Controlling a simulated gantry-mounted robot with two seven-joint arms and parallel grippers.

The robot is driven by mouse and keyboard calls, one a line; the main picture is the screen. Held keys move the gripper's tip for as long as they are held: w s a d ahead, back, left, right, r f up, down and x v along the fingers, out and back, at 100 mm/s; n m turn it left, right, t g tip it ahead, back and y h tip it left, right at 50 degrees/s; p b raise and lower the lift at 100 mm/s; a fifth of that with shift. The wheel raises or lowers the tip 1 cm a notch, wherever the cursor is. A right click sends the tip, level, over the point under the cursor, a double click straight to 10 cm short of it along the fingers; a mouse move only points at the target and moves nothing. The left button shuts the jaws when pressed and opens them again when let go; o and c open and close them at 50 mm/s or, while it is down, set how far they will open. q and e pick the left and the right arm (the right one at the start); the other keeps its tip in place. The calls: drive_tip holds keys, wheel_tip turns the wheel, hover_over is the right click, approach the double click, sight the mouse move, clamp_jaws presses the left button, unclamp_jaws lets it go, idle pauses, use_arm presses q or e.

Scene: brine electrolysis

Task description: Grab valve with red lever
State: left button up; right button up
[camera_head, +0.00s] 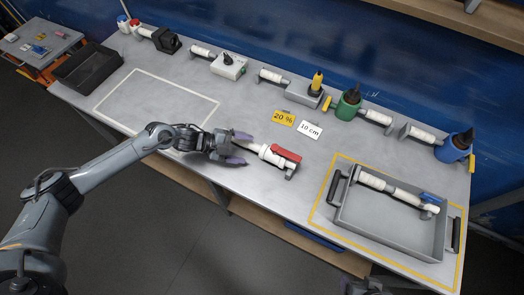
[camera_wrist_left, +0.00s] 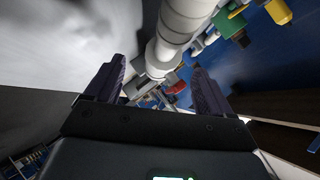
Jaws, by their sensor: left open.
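The valve with the red lever (camera_head: 286,153) is a white pipe piece lying near the middle of the grey table. In the left wrist view, the white pipe (camera_wrist_left: 167,52) runs up from between the open fingers of the left gripper (camera_wrist_left: 157,82). A bit of red (camera_wrist_left: 177,88) shows beyond the right side of the pipe. I cannot tell whether a finger touches the pipe.
A grey tray (camera_head: 342,222) at the right holds a white pipe with a blue-lever valve (camera_head: 428,204), inside a yellow outline. Several pipe fittings and devices line the back edge. A white-outlined area (camera_head: 118,101) at the left is bare.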

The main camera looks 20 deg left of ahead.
sight(257, 149)
use_arm(q)
drive_tip(key=shift+r+x, duration=0.15)
drive_tip(key=shift+x, duration=1)
drive_tip(key=shift+r+x, duration=0.15)
drive_tip(key=shift+x, duration=1.85)
drive_tip(key=shift+w, duration=0.15)
drive_tip(key=shift+a, duration=0.1)
drive_tip(key=shift+r, duration=0.1)
drive_tip(key=c, duration=1.4)
